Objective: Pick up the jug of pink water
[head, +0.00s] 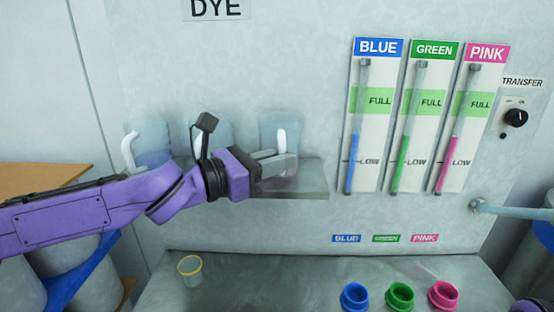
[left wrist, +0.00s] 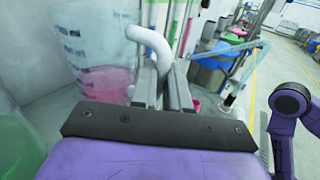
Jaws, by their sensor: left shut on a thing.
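The jug of pink water (head: 277,122) is a clear jug with a white handle, at the right end of the wall shelf (head: 315,180). Its pink water shows best in the left wrist view (left wrist: 106,82). My left gripper (head: 280,164) is shut on the jug's white handle, which stands up between the fingers (left wrist: 166,88) in the left wrist view. The gripper and arm hide part of the jug's lower side, so I cannot tell whether it touches the shelf. My right gripper is not in view.
A jug with blue water (head: 151,138) and a middle jug (head: 216,134) stand left along the shelf. Below are a yellow-rimmed cup (head: 189,270) and blue (head: 355,296), green (head: 400,296) and pink (head: 443,296) ports. Level gauges (head: 376,115) line the wall to the right.

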